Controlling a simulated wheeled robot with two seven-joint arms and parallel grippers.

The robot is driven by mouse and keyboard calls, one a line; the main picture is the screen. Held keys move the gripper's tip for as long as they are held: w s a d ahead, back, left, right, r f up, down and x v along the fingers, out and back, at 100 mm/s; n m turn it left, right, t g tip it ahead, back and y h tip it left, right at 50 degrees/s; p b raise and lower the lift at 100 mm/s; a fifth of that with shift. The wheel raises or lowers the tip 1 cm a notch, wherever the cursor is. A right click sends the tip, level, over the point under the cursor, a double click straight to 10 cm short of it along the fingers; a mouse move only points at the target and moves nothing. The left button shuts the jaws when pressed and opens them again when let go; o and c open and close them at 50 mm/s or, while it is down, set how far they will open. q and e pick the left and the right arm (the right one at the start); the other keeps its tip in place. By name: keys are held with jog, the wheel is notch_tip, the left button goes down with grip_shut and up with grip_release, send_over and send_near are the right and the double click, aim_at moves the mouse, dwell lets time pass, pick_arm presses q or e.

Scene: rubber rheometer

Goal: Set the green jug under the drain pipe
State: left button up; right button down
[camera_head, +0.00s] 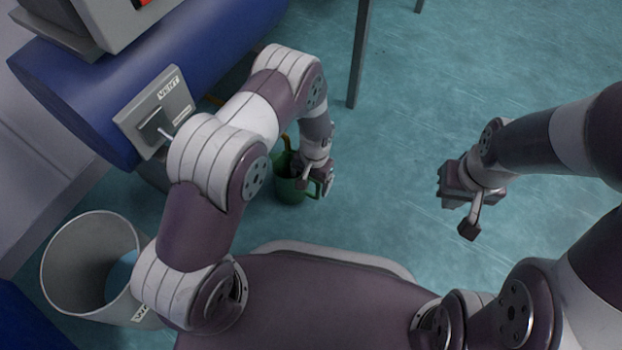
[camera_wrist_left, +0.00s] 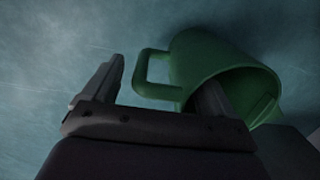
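The green jug (camera_head: 290,188) stands on the floor, partly hidden behind my left gripper (camera_head: 314,182). In the left wrist view the jug (camera_wrist_left: 212,58) shows its handle and open mouth. The left gripper (camera_wrist_left: 158,95) is open there, with the handle between its fingers. One finger overlaps the jug's mouth; I cannot tell whether it touches. My right gripper (camera_head: 457,207) is open and empty over bare floor.
A blue cylindrical tank (camera_head: 210,55) with a grey VENT panel (camera_head: 155,108) lies at the upper left. A whitish bin (camera_head: 70,265) stands at the lower left. A dark table leg (camera_head: 358,55) stands behind the jug. The floor right of the jug is clear.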

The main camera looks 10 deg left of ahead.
pick_arm(q)
notch_tip(320, 180, up, 12)
jog(key=w+p, duration=0.1)
jog(key=p, duration=0.7)
jog(key=shift+d, duration=0.25)
jog(key=shift+s+r, duration=0.1)
